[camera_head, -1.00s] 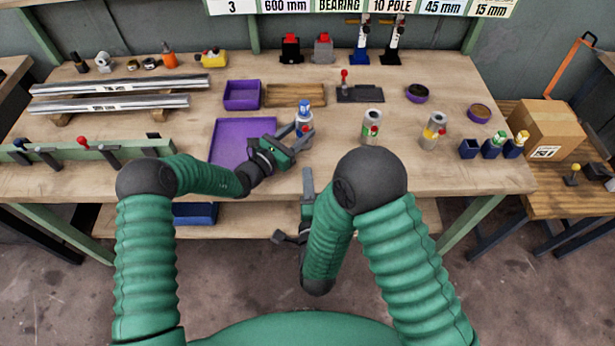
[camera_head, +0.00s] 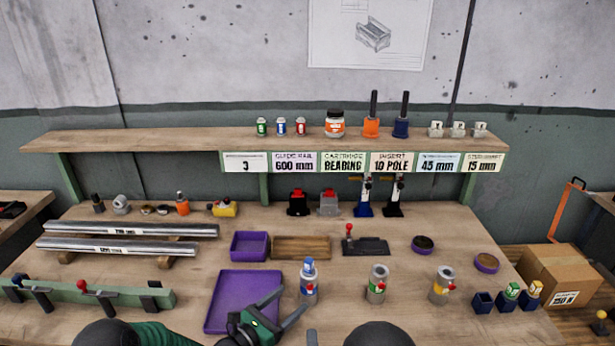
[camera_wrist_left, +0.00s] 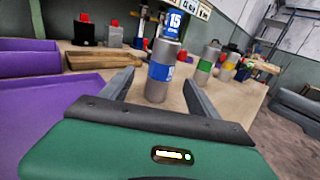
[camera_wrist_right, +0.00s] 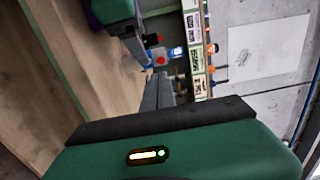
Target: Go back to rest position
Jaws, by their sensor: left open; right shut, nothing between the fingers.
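My left gripper (camera_head: 292,301) is open above the bench, at the right edge of the purple tray (camera_head: 226,303). A grey can with a blue label and blue top (camera_head: 309,286) stands upright just beyond its fingertips. In the left wrist view this can (camera_wrist_left: 160,72) shows ahead of the open fingers (camera_wrist_left: 158,85), with nothing held. My right gripper is shut and empty; its closed fingers (camera_wrist_right: 160,92) show in the right wrist view. In the head view only a grey tip (camera_head: 312,338) of it shows at the bottom edge.
More cans stand to the right, one with a green label (camera_head: 377,284) and one with a yellow label (camera_head: 442,286). A purple bin (camera_head: 249,246) and wooden tray (camera_head: 301,247) lie behind. Metal rails (camera_head: 120,247) lie at left. A shelf (camera_head: 190,141) runs above the bench.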

